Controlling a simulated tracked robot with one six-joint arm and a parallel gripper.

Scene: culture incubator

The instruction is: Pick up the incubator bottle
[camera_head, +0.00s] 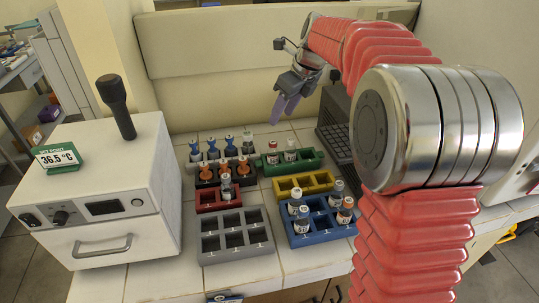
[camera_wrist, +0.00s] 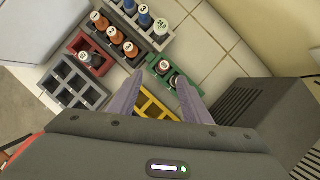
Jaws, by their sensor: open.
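Several small bottles stand in coloured racks on the tiled bench, and I cannot tell which is the incubator bottle. The incubator (camera_head: 110,190) is a white box at the left with a 36.5 °C sign and a closed front. One bottle (camera_head: 226,186) stands in the red rack (camera_head: 205,201). My gripper (camera_head: 284,108) is open and empty, above the back of the bench; its purple fingers (camera_wrist: 160,92) point down, apart from the bottles.
The blue rack (camera_head: 318,232) holds several bottles. The yellow rack (camera_head: 303,183) and grey rack (camera_head: 236,240) look empty. A dark ridged box (camera_head: 335,130) stands right of the green rack.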

